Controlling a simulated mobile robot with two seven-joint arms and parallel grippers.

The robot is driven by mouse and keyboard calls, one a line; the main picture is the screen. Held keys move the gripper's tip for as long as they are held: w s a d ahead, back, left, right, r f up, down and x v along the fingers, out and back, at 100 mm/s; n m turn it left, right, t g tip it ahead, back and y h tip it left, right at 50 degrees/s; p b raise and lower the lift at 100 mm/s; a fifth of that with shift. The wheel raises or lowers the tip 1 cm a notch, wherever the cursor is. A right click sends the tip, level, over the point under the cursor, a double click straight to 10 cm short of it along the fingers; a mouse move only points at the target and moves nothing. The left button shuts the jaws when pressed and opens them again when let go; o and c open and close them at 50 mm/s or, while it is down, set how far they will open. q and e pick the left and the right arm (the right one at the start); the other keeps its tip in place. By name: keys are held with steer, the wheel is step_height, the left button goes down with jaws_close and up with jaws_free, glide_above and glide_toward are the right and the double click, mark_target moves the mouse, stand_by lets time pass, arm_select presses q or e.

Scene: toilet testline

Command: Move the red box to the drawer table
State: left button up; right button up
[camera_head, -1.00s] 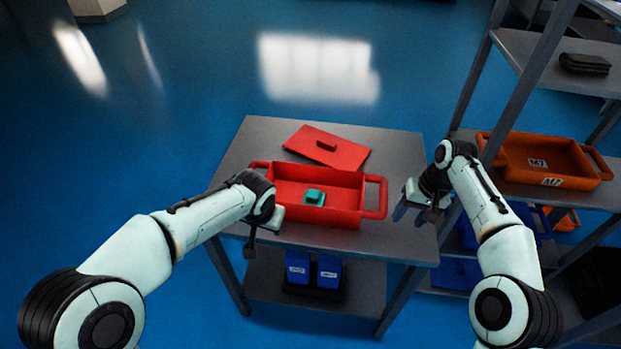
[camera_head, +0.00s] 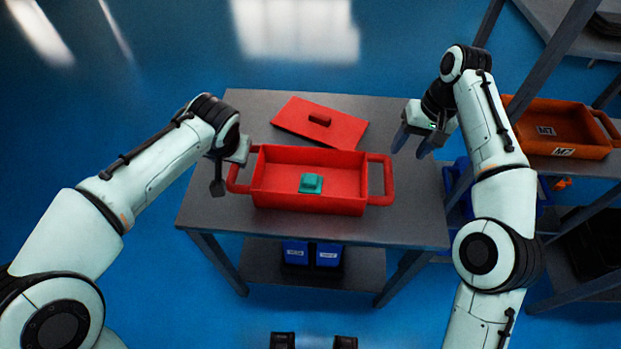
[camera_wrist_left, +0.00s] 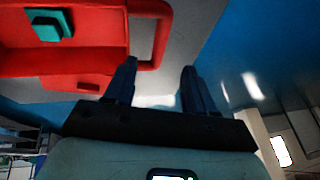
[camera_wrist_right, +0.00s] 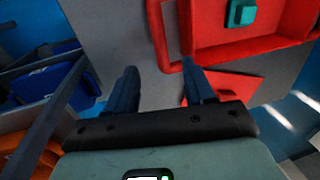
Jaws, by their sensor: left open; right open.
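The red box (camera_head: 309,197) sits on a grey table (camera_head: 405,225) with a handle on each short side. A teal block (camera_head: 311,183) lies inside it. The red lid (camera_head: 320,122) lies on the table behind the box. My left gripper (camera_head: 217,178) is open beside the box's left handle; in the left wrist view one finger is near the handle (camera_wrist_left: 160,35), and I cannot tell whether they touch. My right gripper (camera_head: 412,142) is open, to the right of and above the right handle. In the right wrist view the handle (camera_wrist_right: 160,35) lies ahead of its fingers.
A shelf rack on the right holds an orange bin (camera_head: 560,130) marked M7, close to my right arm. Blue floor behind and left of the table is clear.

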mark_target(234, 168)
arm_select(q)
steer(key=x, duration=1.3)
steer(key=shift+r, duration=0.1)
arm_select(e)
steer(key=f, duration=0.4)
steer(key=a+f, duration=0.1)
steer(key=f, duration=0.3)
steer(key=a+f, duration=0.1)
steer(key=f, duration=0.3)
steer(key=shift+a+f, duration=0.2)
steer(key=shift+f, duration=0.1)
arm_select(q)
jaws_close()
arm_select(e)
jaws_close()
arm_select(q)
steer(key=shift+r, duration=0.1)
